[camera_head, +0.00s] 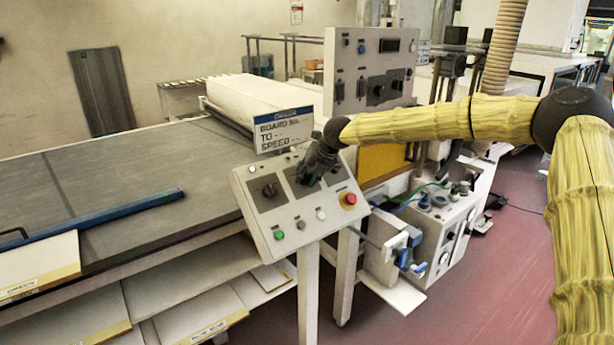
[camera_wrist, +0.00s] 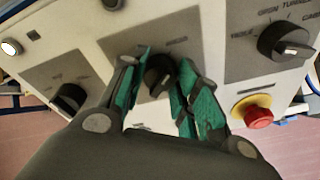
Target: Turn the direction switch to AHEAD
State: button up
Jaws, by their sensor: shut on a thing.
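A tilted grey control console (camera_head: 273,233) stands on posts at the end of the long table. In the wrist view, its middle black rotary knob (camera_wrist: 158,74) sits between the green-padded fingers of my gripper (camera_wrist: 160,95). The gripper is shut on this knob, which I take for the direction switch. In the head view, my gripper (camera_head: 314,168) reaches over the console and hides this knob.
Another black knob (camera_head: 269,190) is to the left. A right-hand knob (camera_wrist: 286,42) has a label mentioning a tunnel. A red stop button (camera_head: 349,199) sits close to the gripper's right. Green (camera_head: 278,235) and white (camera_head: 321,214) buttons are below. A blue-topped sign (camera_head: 283,130) stands behind.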

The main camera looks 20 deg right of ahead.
jog(key=shift+r, duration=0.1)
dwell(0.3)
jog(key=o, duration=1)
jog(key=v, duration=1.2)
jog(key=shift+d, duration=0.15)
